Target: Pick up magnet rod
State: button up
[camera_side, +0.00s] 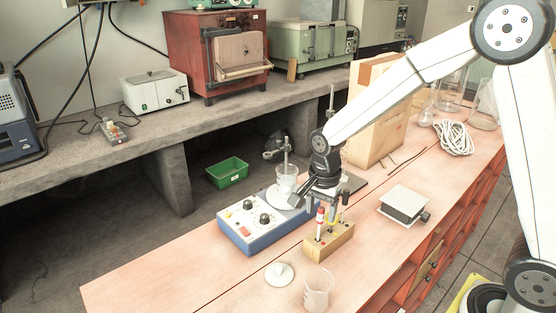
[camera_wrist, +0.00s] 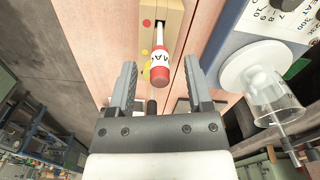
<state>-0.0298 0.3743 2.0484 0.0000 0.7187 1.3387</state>
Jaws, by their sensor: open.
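The magnet rod (camera_side: 320,217) has a red and white top and stands in a wooden block (camera_side: 343,237) on the bench. In the wrist view the rod (camera_wrist: 160,68) shows its red end and part of a printed label, pointing towards the camera. My gripper (camera_side: 330,202) is just above the block, close to the rod. In the wrist view my gripper (camera_wrist: 159,64) is open, with one finger on each side of the rod's end and visible gaps to both. Whether the rod's end lies fully between the fingers in depth is hard to tell.
A blue and white stirrer (camera_side: 245,228) carries a beaker (camera_side: 286,184) beside the block. A white round dish (camera_side: 280,273) and a glass beaker (camera_side: 317,289) stand in front. A small platform (camera_side: 404,205) is at right. Bare bench lies at left.

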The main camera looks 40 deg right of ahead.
jog(key=shift+f, duration=1)
grip_shut()
